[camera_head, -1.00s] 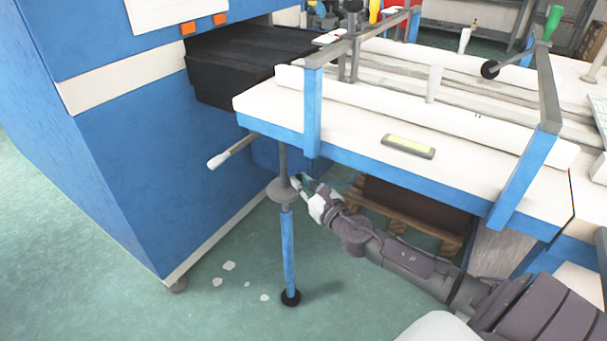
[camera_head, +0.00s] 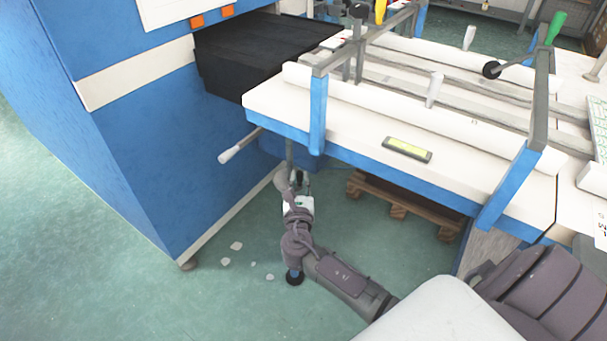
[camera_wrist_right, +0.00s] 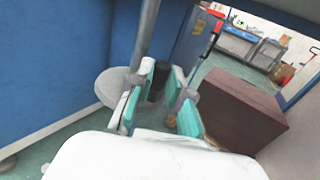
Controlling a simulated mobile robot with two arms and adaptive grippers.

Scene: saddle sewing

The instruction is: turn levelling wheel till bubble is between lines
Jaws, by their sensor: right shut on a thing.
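The levelling wheel (camera_head: 281,181) is a grey disc on the table's support leg, mostly hidden behind my right gripper (camera_head: 297,182) in the head view. The wheel (camera_wrist_right: 113,84) shows more clearly in the right wrist view. There, my right gripper (camera_wrist_right: 164,84) has its teal-padded fingers closed around a dark knob (camera_wrist_right: 156,84) at the wheel's edge. The spirit level (camera_head: 407,149) is a small yellow-green vial in a grey frame, lying on the white table top (camera_head: 350,130). Its bubble and lines are too small to make out. My left gripper is not in view.
A blue machine (camera_head: 160,160) stands left of the leg. A white-handled lever (camera_head: 238,147) sticks out beside the table corner. A wooden pallet (camera_head: 405,206) lies under the table, and a brown box (camera_wrist_right: 230,112) shows in the wrist view. The floor in front is open.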

